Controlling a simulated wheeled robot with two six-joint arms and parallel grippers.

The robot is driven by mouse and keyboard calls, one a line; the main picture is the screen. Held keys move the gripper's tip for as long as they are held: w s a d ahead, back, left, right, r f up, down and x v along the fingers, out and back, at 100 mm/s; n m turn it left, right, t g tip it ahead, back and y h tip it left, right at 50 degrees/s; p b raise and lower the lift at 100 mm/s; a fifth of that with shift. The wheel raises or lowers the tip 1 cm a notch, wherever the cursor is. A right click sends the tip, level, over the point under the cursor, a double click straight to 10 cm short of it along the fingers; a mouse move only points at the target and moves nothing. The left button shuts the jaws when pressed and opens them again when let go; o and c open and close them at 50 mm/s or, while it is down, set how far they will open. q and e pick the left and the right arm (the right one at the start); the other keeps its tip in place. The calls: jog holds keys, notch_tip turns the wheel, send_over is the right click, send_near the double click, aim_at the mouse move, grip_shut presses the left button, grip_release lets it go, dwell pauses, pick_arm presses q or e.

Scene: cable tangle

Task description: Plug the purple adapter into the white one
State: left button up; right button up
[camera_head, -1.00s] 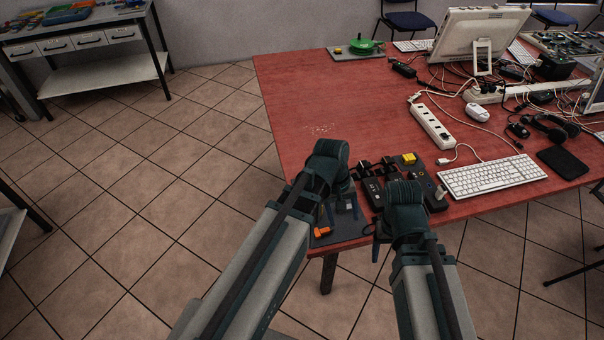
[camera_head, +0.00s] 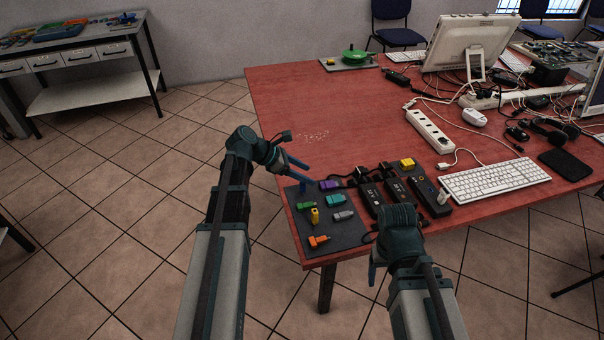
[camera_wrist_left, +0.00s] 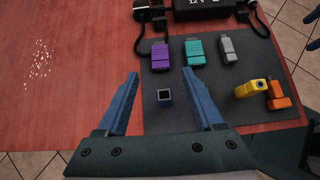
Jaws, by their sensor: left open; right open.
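The purple adapter (camera_head: 330,185) lies at the far edge of a dark mat (camera_head: 350,238); it also shows in the left wrist view (camera_wrist_left: 160,55). A light grey adapter (camera_head: 343,215) lies nearby, with a teal one (camera_head: 336,200) between them. No adapter on the mat looks clearly white; a whitish plug (camera_head: 443,197) sits in a black power strip. My left gripper (camera_wrist_left: 160,73) is open and empty above the mat, its fingertips short of the purple adapter.
Green (camera_head: 306,206), yellow (camera_head: 315,215) and orange (camera_head: 318,240) adapters share the mat. Black power bricks (camera_head: 398,190) and cables stand right of it. A white power strip (camera_head: 430,131) and keyboard (camera_head: 495,181) lie further right.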

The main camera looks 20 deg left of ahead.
aim_at(328, 184)
pick_arm(q)
jog(key=b+x, duration=0.3)
jog(key=x, duration=0.3)
jog(key=shift+a+f+b, duration=0.1)
jog(key=shift+f+b, duration=0.05)
jog(key=shift+b, duration=0.2)
jog(key=shift+b+x, duration=0.6)
jog(key=shift+x, duration=0.45)
jog(key=shift+c, duration=0.3)
grip_shut()
notch_tip(328, 184, up, 7)
jog(key=p, duration=0.7)
